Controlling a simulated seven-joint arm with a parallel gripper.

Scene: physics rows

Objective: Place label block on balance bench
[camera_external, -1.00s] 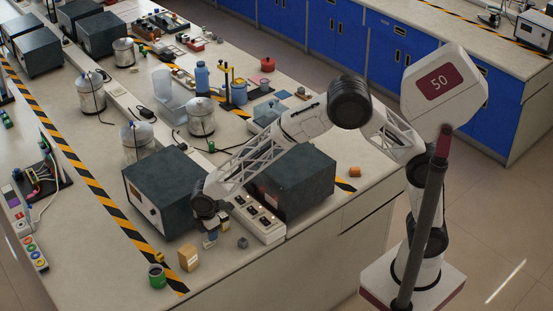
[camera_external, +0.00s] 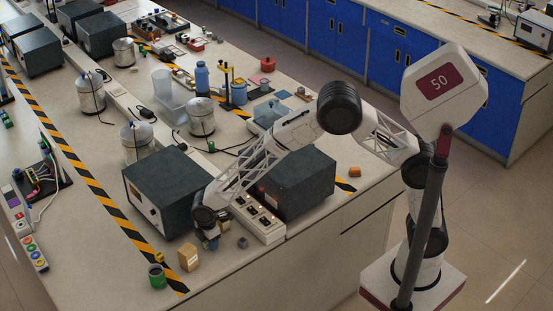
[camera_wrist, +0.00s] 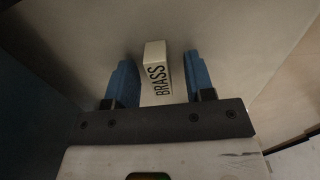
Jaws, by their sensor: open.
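The label block (camera_wrist: 156,78) is a small pale block with "BRASS" in dark letters. In the wrist view it stands between the two blue fingers of my gripper (camera_wrist: 160,82). The fingers are apart, with a gap visible on each side of the block. In the external view my gripper (camera_external: 211,241) is low over the bench (camera_external: 232,280), in front of a dark box, and largely hides the block there. I cannot tell which part of the bench is the balance bench.
A dark box (camera_external: 165,190) stands close behind my gripper. A white switch strip (camera_external: 258,218) and another dark box (camera_external: 297,180) are to the right. A tan block (camera_external: 189,257), a green cup (camera_external: 157,276) and a small grey piece (camera_external: 242,242) stand nearby. The bench's front edge is close.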

